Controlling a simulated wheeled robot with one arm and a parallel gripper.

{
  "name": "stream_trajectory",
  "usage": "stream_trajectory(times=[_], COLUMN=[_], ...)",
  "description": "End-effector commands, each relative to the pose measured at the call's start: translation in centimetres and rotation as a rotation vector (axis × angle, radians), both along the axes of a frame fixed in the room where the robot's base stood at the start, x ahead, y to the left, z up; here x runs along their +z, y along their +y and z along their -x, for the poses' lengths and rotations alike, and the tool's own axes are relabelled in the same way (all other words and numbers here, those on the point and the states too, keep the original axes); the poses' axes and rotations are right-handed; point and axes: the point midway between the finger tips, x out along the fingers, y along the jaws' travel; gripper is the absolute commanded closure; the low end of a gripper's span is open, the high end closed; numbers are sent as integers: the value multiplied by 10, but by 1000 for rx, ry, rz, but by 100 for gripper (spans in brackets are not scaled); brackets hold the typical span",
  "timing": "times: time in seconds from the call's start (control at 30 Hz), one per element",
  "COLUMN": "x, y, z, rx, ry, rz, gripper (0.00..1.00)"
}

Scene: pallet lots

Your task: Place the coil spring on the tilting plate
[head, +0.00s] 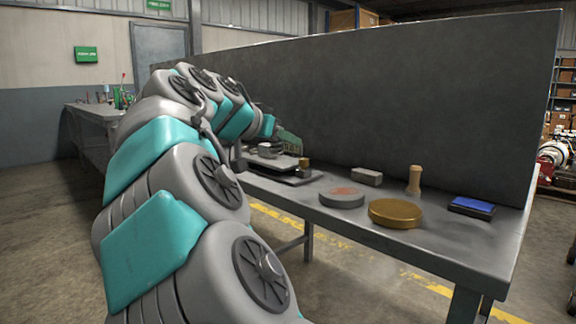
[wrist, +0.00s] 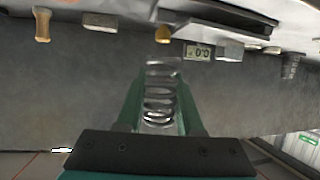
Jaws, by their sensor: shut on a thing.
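The coil spring (wrist: 160,95) is a grey wire coil. In the wrist view it stands between the green fingers of my gripper (wrist: 160,108), which is shut on it. In the head view my own arm hides the spring, and only part of the green gripper (head: 289,142) shows, above the bench. A flat grey plate on a dark base (head: 273,162) lies below and beside it, partly behind my arm. This looks like the tilting plate; its tilt is unclear. In the wrist view a dark-edged plate (wrist: 222,32) shows near the top, apart from the spring.
On the bench (head: 440,250) stand a small brass block (head: 304,166), grey disc (head: 341,198), grey block (head: 367,177), wooden peg (head: 414,180), brass disc (head: 396,213) and blue pad (head: 472,207). A dark panel (head: 400,100) rises behind.

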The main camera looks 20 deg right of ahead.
Motion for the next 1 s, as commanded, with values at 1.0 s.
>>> stream_trajectory(times=[1.0], x=[-12], y=[-53], z=[-103], rx=[-4], ry=[-7], rz=[-6], gripper=[100])
